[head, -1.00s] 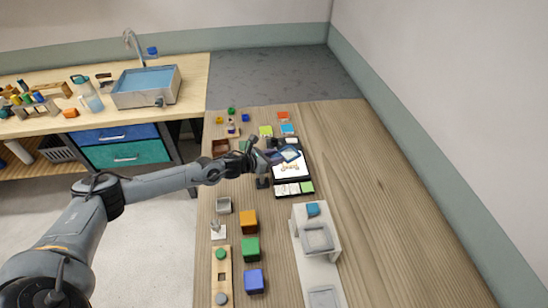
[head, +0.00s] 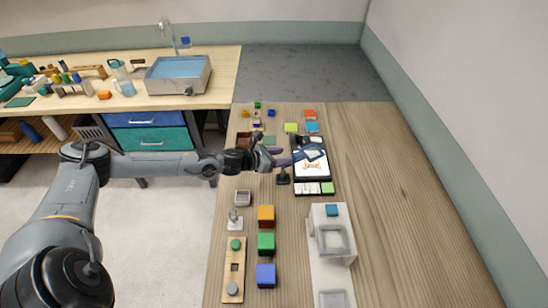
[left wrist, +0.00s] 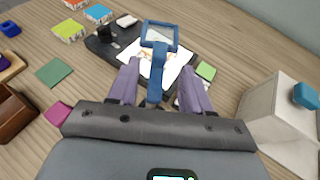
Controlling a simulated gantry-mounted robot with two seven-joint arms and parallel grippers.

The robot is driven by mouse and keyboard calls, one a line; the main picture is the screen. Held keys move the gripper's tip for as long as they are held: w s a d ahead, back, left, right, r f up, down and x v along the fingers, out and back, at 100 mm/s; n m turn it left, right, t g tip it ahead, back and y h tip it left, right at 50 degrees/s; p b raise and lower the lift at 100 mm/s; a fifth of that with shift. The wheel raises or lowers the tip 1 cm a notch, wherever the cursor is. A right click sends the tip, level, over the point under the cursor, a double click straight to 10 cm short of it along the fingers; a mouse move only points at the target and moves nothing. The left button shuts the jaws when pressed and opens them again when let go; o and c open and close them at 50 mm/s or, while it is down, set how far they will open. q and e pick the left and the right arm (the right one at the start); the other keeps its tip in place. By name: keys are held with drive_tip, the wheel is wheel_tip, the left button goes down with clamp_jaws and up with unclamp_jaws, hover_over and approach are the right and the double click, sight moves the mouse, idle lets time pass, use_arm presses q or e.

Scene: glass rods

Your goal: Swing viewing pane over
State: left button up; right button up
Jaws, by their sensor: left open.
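The viewing pane is a clear square in a blue frame (left wrist: 160,36), with a blue handle running down from it. It hangs over the back part of a black board with a lit white sheet (head: 311,172); the pane also shows in the head view (head: 313,152). My left gripper (left wrist: 160,72) is open, its two purple fingers on either side of the blue handle with gaps visible. In the head view the left gripper (head: 286,160) is at the board's left edge. My right gripper is not in view.
A dark stand (head: 283,177) is left of the board. Orange (head: 266,215), green (head: 266,243) and blue (head: 265,275) blocks stand nearer me. A white stand with a grey-framed tray (head: 330,240) is front right. Bare tabletop lies right of the board.

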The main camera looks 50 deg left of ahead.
use_arm(q)
drive_tip(key=shift+v, duration=1.45)
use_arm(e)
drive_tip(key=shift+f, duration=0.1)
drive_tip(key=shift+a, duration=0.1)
